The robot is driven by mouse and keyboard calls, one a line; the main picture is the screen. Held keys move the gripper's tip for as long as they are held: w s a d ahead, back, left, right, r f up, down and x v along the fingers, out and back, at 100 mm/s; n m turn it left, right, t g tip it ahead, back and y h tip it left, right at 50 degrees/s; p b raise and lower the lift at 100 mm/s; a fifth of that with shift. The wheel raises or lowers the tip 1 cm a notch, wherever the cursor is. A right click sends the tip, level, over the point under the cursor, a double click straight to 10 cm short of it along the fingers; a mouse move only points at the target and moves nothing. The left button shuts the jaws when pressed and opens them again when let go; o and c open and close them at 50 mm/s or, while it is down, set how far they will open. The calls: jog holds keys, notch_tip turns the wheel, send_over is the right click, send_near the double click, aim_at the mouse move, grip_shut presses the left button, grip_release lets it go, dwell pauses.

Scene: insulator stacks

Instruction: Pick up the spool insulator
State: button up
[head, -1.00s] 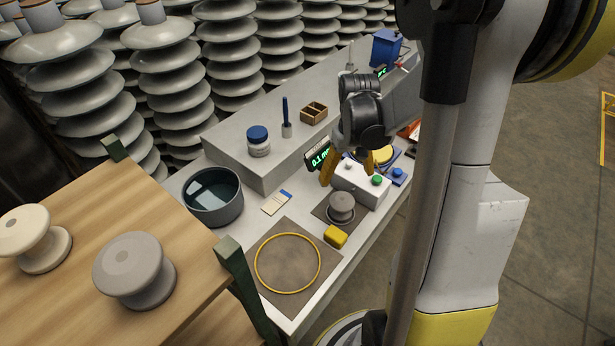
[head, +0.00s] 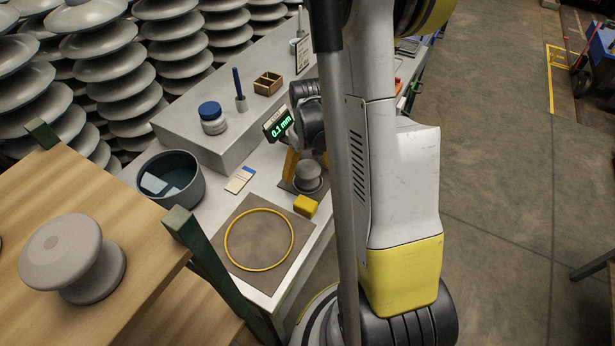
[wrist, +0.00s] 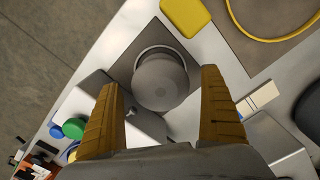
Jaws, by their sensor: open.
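A small grey spool insulator (head: 308,177) stands upright on a dark square mat on the bench. In the wrist view the spool (wrist: 161,82) shows from above, between and slightly beyond my two yellow fingertips. My gripper (head: 307,160) is open, just above and behind the spool in the head view. The fingers lie to either side of the spool, with gaps visible in the wrist view (wrist: 160,86). My arm's column hides part of the bench to the right. A larger grey spool (head: 72,255) stands on the wooden table at the left.
A yellow block (head: 305,206) sits close to the spool's mat. A yellow ring (head: 228,255) lies on a brown mat. A small white box (wrist: 92,105) is close to a finger.

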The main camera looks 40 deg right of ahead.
aim_at(312, 168)
jog(key=shift+r, duration=0.1)
jog(key=c, duration=1.5)
jog(key=shift+r+p, duration=0.3)
jog(key=shift+r, duration=0.25)
jog(key=r, duration=0.1)
jog(key=r+p, duration=0.1)
jog(key=s+r+p, duration=0.1)
jog(key=r, duration=0.1)
jog(key=shift+d+r, duration=0.1)
jog(key=shift+d, duration=0.25)
jog(key=s+d+r+p, duration=0.3)
jog(key=s+d+r, duration=0.2)
jog(key=s, duration=0.3)
jog(key=shift+s+d+r, duration=0.25)
jog(key=shift+d+r, duration=0.15)
jog(key=shift+d, duration=0.15)
